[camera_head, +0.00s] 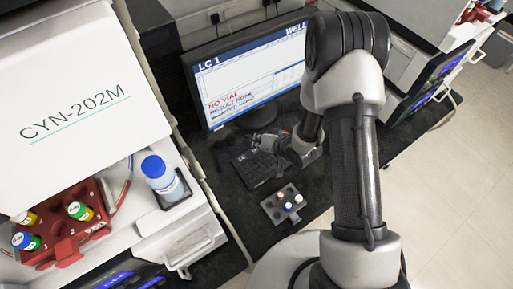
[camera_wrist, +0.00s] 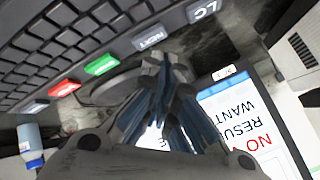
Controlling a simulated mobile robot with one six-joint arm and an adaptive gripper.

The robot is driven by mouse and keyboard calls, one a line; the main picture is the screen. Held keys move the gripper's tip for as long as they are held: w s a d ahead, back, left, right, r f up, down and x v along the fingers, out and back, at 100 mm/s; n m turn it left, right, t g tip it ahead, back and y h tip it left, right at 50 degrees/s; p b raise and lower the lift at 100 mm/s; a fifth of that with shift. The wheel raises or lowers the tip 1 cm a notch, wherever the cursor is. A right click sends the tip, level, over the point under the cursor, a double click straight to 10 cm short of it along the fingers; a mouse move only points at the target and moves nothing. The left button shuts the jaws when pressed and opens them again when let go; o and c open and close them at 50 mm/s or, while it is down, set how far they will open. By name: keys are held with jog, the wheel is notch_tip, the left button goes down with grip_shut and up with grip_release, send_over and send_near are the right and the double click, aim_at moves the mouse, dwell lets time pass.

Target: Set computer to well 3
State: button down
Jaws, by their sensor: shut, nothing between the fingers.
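The computer monitor (camera_head: 250,75) stands on the dark bench, its screen reading "LC 1", "WELL", "NO VIAL" and smaller red and dark lines; the number after "WELL" is hidden behind my arm. The keyboard (camera_head: 253,168) lies before it. In the wrist view the keyboard (camera_wrist: 60,35) has a row of larger keys: a grey "LC" key (camera_wrist: 203,10), a grey "NEXT" key (camera_wrist: 150,38), a green key (camera_wrist: 101,65) and a red key (camera_wrist: 64,88). My gripper (camera_wrist: 158,60) is shut and empty, its tips close by the "NEXT" key; contact cannot be told.
A small grey vial rack (camera_head: 283,204) stands in front of the keyboard. At left are the CYN-202M machine (camera_head: 75,115), a red vial holder (camera_head: 65,230) and a blue-capped bottle (camera_head: 160,178). Another monitor (camera_head: 435,85) stands at right.

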jog(key=shift+r+p, duration=2)
jog(key=shift+r, duration=0.55)
jog(key=s+d+r+h, duration=0.1)
jog(key=d+r+h, duration=0.1)
jog(key=d+r, duration=0.35)
jog(key=s+d+r+h, duration=0.1)
jog(key=d+r+h, duration=0.15)
jog(key=r, duration=0.65)
jog(key=d+r+h, duration=0.1)
jog(key=d+r, duration=0.3)
jog(key=r, duration=0.4)
jog(key=s+r+g, duration=0.1)
jog(key=s+r, duration=0.4)
jog(key=s, duration=0.7)
jog(key=s+d+r+n+g, duration=0.1)
jog(key=s+r, duration=0.5)
jog(key=s, duration=0.6)
jog(key=shift+s+d, duration=0.15)
jog(key=shift+d, duration=0.1)
